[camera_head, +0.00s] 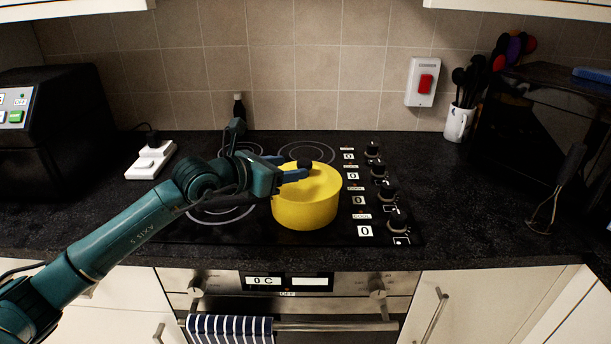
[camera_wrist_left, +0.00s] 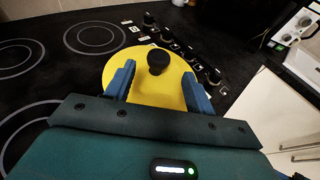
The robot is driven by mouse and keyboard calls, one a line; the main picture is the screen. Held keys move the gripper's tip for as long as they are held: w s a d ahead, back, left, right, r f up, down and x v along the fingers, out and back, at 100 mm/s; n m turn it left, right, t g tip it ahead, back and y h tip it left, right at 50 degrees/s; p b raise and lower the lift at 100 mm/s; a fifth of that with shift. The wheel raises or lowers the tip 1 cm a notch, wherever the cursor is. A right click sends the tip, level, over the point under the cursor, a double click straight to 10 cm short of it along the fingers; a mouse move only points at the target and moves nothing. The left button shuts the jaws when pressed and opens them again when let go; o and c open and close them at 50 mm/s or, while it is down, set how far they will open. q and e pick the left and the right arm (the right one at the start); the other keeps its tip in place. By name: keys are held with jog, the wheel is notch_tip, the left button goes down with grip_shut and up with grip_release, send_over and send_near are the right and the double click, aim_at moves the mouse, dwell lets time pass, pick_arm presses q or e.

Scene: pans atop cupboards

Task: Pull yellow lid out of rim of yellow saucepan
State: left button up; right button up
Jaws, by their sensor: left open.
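The yellow saucepan (camera_head: 305,212) stands upright on the black hob. I cannot tell whether the fingers touch the lid. My right gripper is not in view.
The hob (camera_head: 250,228) has several knobs (camera_head: 380,175) along its right side.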

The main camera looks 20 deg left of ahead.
aim_at(299, 164)
pick_arm(q)
jog(key=shift+p+x, duration=0.8)
jog(key=shift+x, duration=2.3)
jog(key=shift+w+r, duration=0.1)
jog(key=c, duration=1)
